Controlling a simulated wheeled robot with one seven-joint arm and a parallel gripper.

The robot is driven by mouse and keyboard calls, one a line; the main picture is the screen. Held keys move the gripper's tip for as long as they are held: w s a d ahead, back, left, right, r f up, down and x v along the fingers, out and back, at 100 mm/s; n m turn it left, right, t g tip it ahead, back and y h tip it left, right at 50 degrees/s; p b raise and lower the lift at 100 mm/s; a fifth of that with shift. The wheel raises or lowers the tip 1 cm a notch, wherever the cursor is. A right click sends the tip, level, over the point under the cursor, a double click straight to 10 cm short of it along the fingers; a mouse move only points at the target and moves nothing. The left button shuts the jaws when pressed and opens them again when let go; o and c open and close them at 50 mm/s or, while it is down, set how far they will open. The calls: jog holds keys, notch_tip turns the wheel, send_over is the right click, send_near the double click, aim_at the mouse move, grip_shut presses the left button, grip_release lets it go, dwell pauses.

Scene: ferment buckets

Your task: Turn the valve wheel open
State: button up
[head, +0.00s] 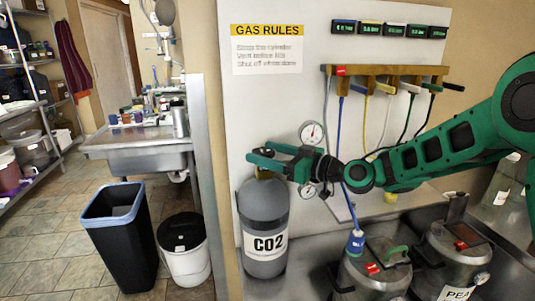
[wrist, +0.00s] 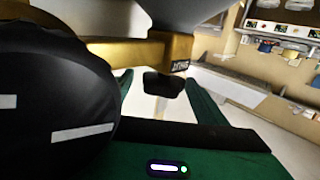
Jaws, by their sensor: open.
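The grey CO2 cylinder (head: 264,220) stands upright against the wall panel in the head view. A bit of its brass valve (head: 263,174) shows just under my gripper (head: 262,152), whose green fingers lie level over the cylinder's top. In the wrist view, the brass valve body (wrist: 136,52) crosses the top, with a small dark label. A dark knob, which looks like the valve wheel (wrist: 164,84), sits between the two spread fingers of my gripper (wrist: 162,88). Gaps show on both sides of it. The wheel is not clear in the head view.
A round pressure gauge (head: 312,132) is close to my gripper, with another gauge (head: 307,190) below. A blue hose (head: 341,135) hangs from the wooden rack (head: 385,71). Metal kegs (head: 375,272) stand in the trough at right. A black bin (head: 120,235) stands left.

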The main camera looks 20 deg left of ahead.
jog(key=v, duration=1)
jog(key=shift+w, duration=0.2)
jog(key=shift+d, duration=0.1)
